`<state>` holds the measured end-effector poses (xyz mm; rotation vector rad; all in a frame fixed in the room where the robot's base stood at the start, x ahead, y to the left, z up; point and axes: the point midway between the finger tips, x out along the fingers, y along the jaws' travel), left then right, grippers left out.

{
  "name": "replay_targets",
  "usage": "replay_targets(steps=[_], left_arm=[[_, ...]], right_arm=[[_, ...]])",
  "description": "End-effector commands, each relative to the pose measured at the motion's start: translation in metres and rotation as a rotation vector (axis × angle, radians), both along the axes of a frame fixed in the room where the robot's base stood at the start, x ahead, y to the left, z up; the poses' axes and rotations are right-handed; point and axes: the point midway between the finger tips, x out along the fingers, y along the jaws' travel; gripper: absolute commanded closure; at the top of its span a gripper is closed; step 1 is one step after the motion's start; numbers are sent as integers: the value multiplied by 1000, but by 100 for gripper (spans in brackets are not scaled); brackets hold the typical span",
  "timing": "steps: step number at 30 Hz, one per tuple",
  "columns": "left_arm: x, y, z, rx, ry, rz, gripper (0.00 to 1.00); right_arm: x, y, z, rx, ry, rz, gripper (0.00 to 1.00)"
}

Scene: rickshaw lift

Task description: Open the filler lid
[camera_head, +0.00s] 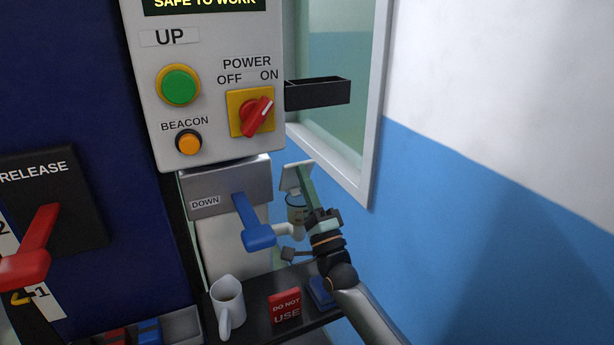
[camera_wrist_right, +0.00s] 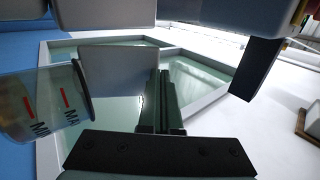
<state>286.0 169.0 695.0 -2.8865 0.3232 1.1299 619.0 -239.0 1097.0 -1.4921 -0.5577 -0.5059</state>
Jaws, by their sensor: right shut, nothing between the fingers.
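The filler lid (camera_head: 293,177) is a pale square flap, standing tilted up above a small clear reservoir (camera_head: 295,214) beside the blue DOWN lever. In the right wrist view the lid (camera_wrist_right: 112,75) is a grey plate next to the dark rim of the reservoir (camera_wrist_right: 35,108), which has red marks. My right gripper (camera_head: 304,172) reaches up from the lower right, its green fingers shut and empty. The fingers are close beside the lid, also in the wrist view (camera_wrist_right: 161,78); I cannot tell whether they touch it. My left gripper is not in view.
The control box (camera_head: 215,110) hangs above, with a black bracket (camera_head: 318,94) at its right. The blue DOWN lever (camera_head: 254,225) is left of my gripper. A mug (camera_head: 227,306) and a red DO NOT USE block (camera_head: 285,308) stand on the shelf below. A window frame is behind.

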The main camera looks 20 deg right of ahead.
Motion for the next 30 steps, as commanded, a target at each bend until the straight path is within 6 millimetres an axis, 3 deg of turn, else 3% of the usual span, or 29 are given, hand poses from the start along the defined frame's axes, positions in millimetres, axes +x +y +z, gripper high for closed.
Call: replay_targets(steps=[3,9,30], left_arm=[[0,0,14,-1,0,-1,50],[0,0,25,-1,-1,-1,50],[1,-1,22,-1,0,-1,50]], right_arm=[[7,1,13,-1,34,0,100],[19,1,19,-7,135,0,100],[32,1,25,-5,132,-1,100]])
